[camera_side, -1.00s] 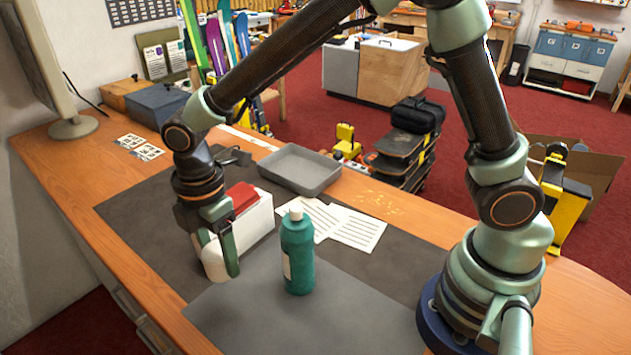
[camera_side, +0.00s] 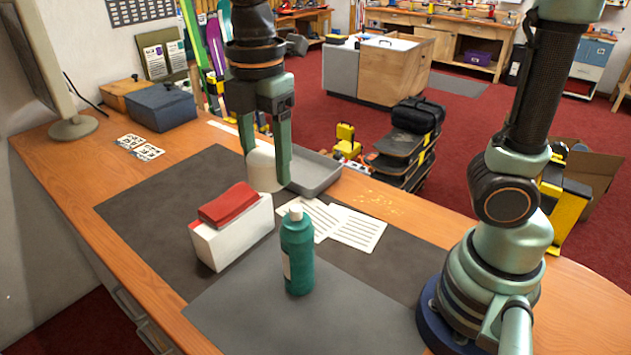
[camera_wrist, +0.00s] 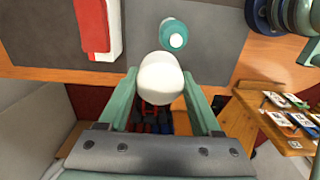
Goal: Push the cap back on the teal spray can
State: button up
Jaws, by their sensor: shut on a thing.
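The teal spray can (camera_side: 297,256) stands upright on the grey mat, with a small white nozzle (camera_side: 296,212) showing uncovered on top. It also shows in the wrist view (camera_wrist: 174,33), seen from above. My gripper (camera_side: 267,182) is shut on the white cap (camera_side: 262,168) and holds it in the air, above and behind the can in the side view. In the wrist view the cap (camera_wrist: 160,78) sits between my two fingers, apart from the can.
A white box (camera_side: 232,238) with a red block (camera_side: 229,205) on it stands left of the can. A grey tray (camera_side: 318,178) and printed sheets (camera_side: 355,229) lie behind the can. The mat (camera_side: 235,310) in front is clear.

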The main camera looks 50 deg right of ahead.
jog(key=s+d+r, duration=0.1)
jog(key=s+d, duration=0.2)
send_over(296, 207)
jog(key=shift+f, duration=2.65)
jog(key=shift+f, duration=2.1)
dwell(0.5)
jog(key=o, duration=1.5)
jog(key=shift+r, duration=3.55)
